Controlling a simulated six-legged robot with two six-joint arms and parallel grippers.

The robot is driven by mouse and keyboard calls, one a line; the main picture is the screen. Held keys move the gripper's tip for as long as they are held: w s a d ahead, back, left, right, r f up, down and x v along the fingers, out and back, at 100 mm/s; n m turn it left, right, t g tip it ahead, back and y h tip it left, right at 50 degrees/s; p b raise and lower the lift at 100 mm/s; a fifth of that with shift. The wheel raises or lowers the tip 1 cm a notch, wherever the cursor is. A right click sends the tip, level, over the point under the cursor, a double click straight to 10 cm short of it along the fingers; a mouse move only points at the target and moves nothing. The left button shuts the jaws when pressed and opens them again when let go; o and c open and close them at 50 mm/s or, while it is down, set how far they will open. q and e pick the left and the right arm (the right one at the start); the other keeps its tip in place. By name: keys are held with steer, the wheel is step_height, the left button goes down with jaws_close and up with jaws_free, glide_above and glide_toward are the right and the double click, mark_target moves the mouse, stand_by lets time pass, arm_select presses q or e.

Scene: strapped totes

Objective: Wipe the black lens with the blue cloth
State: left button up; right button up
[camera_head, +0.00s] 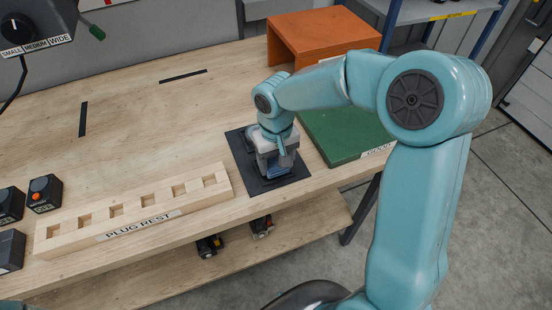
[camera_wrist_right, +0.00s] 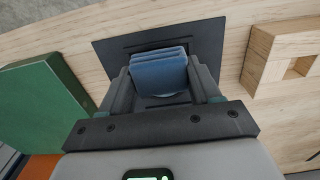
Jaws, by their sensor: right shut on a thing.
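My right gripper (camera_head: 278,160) points down over the black mat (camera_head: 240,150) on the bench. In the right wrist view its two fingers are shut on the blue cloth (camera_wrist_right: 158,68), a folded pad in several layers. A sliver of the cloth also shows below the fingers in the head view. The mat (camera_wrist_right: 115,47) lies beneath. I cannot make out the black lens clearly; the cloth and fingers cover the middle of the mat. Whether the cloth touches anything below is unclear. My left gripper is not in view.
A green board (camera_head: 340,138) lies right of the mat, with an orange stand (camera_head: 322,38) behind it. The wooden plug rest (camera_head: 140,208) is at the left, beside dark boxes, one with an orange button (camera_head: 43,193). The bench behind the plug rest is mostly clear.

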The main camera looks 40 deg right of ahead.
step_height(320, 180, up, 2)
steer(key=shift+w+r, duration=0.1)
steer(key=shift+w, duration=0.05)
steer(key=shift+w+r+p, duration=0.1)
steer(key=shift+r+p, duration=0.05)
steer(key=shift+p, duration=0.2)
steer(key=shift+d+r+p, duration=0.15)
steer(key=shift+r+p, duration=0.2)
steer(key=shift+r, duration=0.25)
step_height(320, 180, up, 3)
steer(key=shift+p, duration=1.25)
steer(key=shift+r+p, duration=0.6)
steer(key=shift+r, duration=0.3)
steer(key=shift+f, duration=0.1)
